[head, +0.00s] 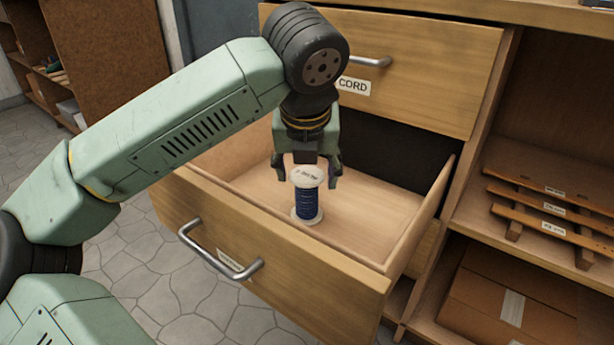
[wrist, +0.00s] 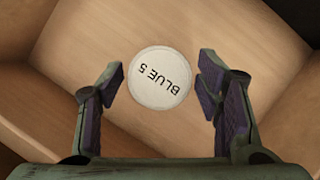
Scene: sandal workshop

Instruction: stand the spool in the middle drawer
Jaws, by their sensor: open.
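The spool (head: 306,201) has dark blue thread and pale end discs. It stands upright on the floor of the open middle drawer (head: 271,253). In the wrist view its round top (wrist: 160,78) reads "BLUE 5". My gripper (head: 307,180) is over the drawer, pointing down, just above and around the spool's top. In the wrist view the gripper (wrist: 160,88) is open, with one finger on each side of the spool's top and a gap on both sides. The drawer has a metal handle (head: 221,258) and a label that is too small to read.
Above is a closed drawer (head: 425,70) labelled "CORD". To the right, a shelf holds sloping wooden slats (head: 548,208) with small labels, and a cardboard box (head: 508,300) sits below. The drawer floor around the spool is bare. Stone-tiled floor (head: 150,275) lies at the left.

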